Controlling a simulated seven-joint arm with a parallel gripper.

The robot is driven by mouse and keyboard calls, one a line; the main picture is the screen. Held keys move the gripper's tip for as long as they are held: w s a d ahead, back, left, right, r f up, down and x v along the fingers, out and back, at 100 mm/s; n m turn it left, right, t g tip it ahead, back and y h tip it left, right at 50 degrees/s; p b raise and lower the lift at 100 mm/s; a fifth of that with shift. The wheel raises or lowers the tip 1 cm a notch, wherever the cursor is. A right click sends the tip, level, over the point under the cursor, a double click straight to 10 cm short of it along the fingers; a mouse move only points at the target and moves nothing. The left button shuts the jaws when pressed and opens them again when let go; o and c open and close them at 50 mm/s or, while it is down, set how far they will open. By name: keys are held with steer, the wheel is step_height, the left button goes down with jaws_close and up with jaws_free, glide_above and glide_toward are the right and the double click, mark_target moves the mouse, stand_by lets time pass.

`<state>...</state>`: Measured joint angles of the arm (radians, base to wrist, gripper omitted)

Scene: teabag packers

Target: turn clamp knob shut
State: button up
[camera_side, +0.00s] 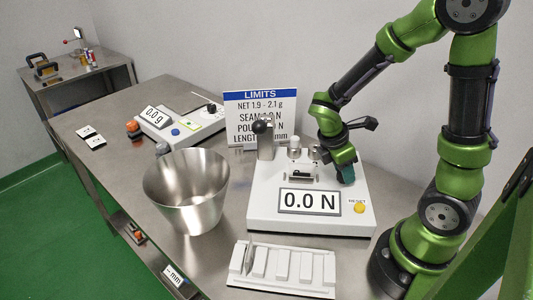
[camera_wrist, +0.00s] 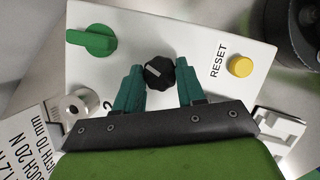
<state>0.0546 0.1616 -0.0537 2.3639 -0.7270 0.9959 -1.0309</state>
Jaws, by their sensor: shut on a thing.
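A black knob (camera_wrist: 160,73) with a white pointer line is on the white top of the force tester (camera_side: 265,207). In the side view my gripper (camera_side: 346,168) reaches down onto the right part of the tester and hides the knob. A green knob (camera_wrist: 91,40) stands apart from my fingers, at the upper left of the wrist view. No label shows which knob is the clamp's.
The tester has a 0.0 N display (camera_side: 309,202), a yellow RESET button (camera_side: 359,208) and a black ball handle (camera_side: 262,127). A LIMITS sign (camera_side: 260,97) stands behind. A steel bucket (camera_side: 187,208), scale (camera_side: 180,124) and white slotted rack (camera_side: 240,283) surround it.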

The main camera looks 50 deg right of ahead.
steer(key=m+y, duration=0.1)
steer(key=m, duration=0.2)
steer(key=m+g, duration=0.1)
steer(key=m, duration=0.2)
steer(key=shift+w+d+m+g+y, duration=0.15)
steer(key=shift+m+g+y, duration=0.15)
steer(key=shift+y, duration=0.1)
steer(key=m+y, duration=0.1)
steer(key=m, duration=0.2)
steer(key=m+y, duration=0.1)
steer(key=m, duration=0.2)
steer(key=shift+d+m, duration=0.15)
steer(key=shift+m, duration=0.25)
steer(key=shift+y, duration=0.3)
steer(key=o, duration=1)
steer(key=shift+g, duration=0.3)
steer(key=shift+o, duration=0.2)
steer(key=v, duration=1.7)
